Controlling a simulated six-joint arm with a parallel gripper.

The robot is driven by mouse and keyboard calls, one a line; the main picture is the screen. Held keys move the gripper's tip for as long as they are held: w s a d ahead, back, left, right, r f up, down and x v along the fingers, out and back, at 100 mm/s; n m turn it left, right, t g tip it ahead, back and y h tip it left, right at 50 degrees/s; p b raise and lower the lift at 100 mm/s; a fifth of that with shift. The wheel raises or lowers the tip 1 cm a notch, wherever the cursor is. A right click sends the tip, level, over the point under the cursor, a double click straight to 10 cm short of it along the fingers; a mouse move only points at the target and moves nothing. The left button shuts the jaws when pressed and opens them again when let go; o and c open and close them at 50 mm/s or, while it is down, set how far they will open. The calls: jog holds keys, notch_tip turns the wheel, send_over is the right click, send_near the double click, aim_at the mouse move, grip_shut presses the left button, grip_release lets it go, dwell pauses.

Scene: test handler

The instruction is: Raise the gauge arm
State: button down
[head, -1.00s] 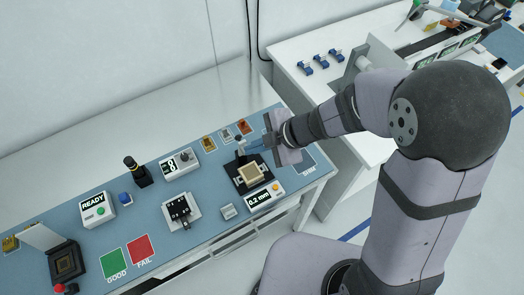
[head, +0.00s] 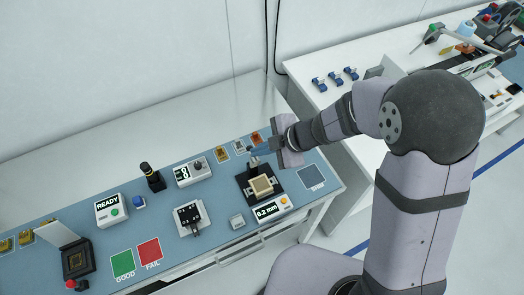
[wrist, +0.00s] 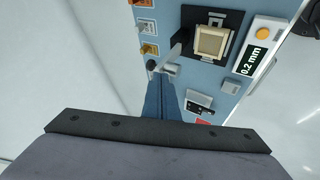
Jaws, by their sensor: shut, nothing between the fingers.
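The gauge (head: 247,188) is a black base on the blue bench mat, with a square beige block (head: 260,185) on it. Its display (head: 267,212) reads 0.2 mm. In the wrist view the gauge (wrist: 188,18) is at the top, with the beige block (wrist: 211,42) on it. A small grey lever-like piece (wrist: 177,50), seemingly the gauge arm, stands beside the block, near a grey knob (wrist: 168,69). My gripper (wrist: 158,82) has blue fingers, shut and empty, with tips close to this knob; I cannot tell whether they touch. In the head view my gripper (head: 257,152) is behind the gauge.
A SHIM pad (head: 311,177) is to the right. A black device on a white plate (head: 189,217) and a grey button box (head: 237,222) stand to the left. The wall is behind.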

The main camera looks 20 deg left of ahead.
dwell(0.4)
jog(key=s+p+v, duration=0.2)
jog(key=v, duration=1)
jog(key=shift+d+f, duration=0.35)
jog(key=shift+w, duration=0.1)
